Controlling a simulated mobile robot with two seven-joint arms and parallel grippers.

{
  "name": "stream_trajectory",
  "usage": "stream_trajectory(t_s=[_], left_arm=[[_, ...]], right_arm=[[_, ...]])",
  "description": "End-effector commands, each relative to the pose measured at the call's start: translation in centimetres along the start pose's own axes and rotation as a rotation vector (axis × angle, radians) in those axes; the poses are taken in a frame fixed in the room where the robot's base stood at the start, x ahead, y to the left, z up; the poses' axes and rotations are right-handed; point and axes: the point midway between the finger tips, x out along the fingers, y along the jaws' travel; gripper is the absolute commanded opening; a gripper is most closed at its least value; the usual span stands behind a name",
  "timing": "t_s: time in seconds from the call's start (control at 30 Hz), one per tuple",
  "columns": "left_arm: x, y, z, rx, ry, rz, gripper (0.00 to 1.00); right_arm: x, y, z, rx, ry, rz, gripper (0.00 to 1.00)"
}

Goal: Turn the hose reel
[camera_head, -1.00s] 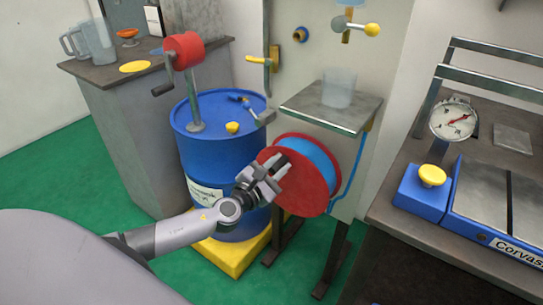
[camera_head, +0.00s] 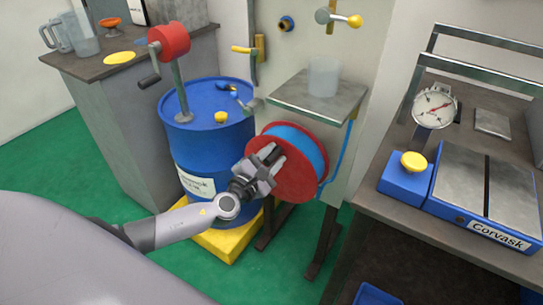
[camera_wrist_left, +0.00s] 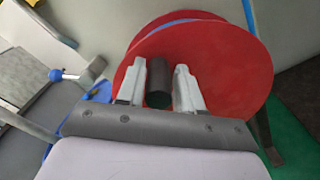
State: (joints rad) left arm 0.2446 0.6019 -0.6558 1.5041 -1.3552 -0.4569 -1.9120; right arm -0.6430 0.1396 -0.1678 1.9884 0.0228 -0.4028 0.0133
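The hose reel (camera_head: 307,190) has red discs with blue hose wound between them. It is mounted at the side of a grey panel, to the right of a blue drum. My left gripper (camera_head: 273,159) is at the near face of the reel. In the left wrist view, a dark cylindrical handle (camera_wrist_left: 159,84) stands out from the red disc (camera_wrist_left: 225,75). In the head view the gripper hides the handle. My right gripper is not in view.
The blue drum (camera_head: 215,150) stands on a yellow base (camera_head: 222,240) left of the reel, with a red-topped crank (camera_head: 170,40) nearby. A metal shelf (camera_head: 300,97) with a clear cup (camera_head: 323,76) is above the reel. A bench (camera_head: 400,205) with a dial gauge (camera_head: 434,106) is at right.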

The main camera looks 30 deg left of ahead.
Motion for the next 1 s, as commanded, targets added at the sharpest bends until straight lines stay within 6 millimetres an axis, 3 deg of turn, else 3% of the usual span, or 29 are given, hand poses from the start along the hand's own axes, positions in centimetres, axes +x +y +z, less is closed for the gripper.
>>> stream_trajectory(t_s=[0.37, 0.8, 1.0], left_arm=[[-0.2, 0.0, 0.0, -0.003, 0.001, -0.001, 0.51], [-5.7, 0.0, -0.1, -0.001, 0.001, -0.002, 0.51], [-7.0, 0.0, 0.0, -0.002, 0.000, -0.001, 0.51]], right_arm=[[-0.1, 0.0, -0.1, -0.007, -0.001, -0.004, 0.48], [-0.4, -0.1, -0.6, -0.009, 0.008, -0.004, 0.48], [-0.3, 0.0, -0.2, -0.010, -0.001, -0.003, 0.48]])
